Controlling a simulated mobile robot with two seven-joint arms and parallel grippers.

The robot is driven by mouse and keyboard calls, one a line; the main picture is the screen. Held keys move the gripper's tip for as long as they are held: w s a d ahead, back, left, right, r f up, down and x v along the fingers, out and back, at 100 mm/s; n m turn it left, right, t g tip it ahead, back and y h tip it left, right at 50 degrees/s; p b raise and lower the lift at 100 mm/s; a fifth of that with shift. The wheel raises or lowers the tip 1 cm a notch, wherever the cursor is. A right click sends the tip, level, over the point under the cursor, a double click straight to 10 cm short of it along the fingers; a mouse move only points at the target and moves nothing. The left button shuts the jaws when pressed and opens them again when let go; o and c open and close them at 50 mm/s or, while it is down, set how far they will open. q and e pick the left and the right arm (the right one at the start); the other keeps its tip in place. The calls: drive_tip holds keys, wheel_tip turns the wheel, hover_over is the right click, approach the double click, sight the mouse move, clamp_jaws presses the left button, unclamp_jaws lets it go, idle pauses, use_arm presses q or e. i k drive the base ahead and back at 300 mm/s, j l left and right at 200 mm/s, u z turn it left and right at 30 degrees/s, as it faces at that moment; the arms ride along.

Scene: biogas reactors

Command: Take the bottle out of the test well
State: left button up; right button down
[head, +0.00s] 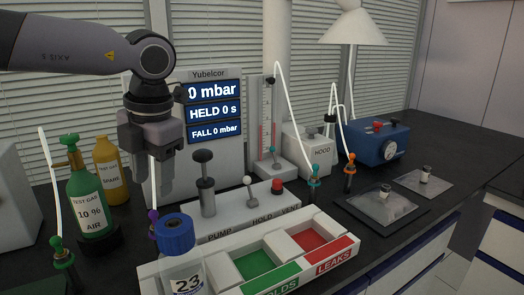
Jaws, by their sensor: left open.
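The bottle (185,281) has a blue screw cap and a label reading 23. It stands upright at the left end of the white tray unit (150,275), near the bottom edge of the head view, where its lower part is cut off. The test well around its base cannot be made out. My left gripper (155,180) points down above and behind the bottle, slightly to its left in the picture. It is open, empty and apart from the cap. My right gripper is not in view.
The tray has a green compartment (268,263) and a red one (318,238) marked LEAKS. Behind are a pump lever (205,180) and a display (213,110) reading 0 mbar. A green gas bottle (90,200) and thin tubes stand left.

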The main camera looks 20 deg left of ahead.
sight(185, 274)
drive_tip(key=k+l, duration=0.15)
drive_tip(key=k, duration=0.6)
drive_tip(key=k+l, duration=0.15)
drive_tip(key=k, duration=0.6)
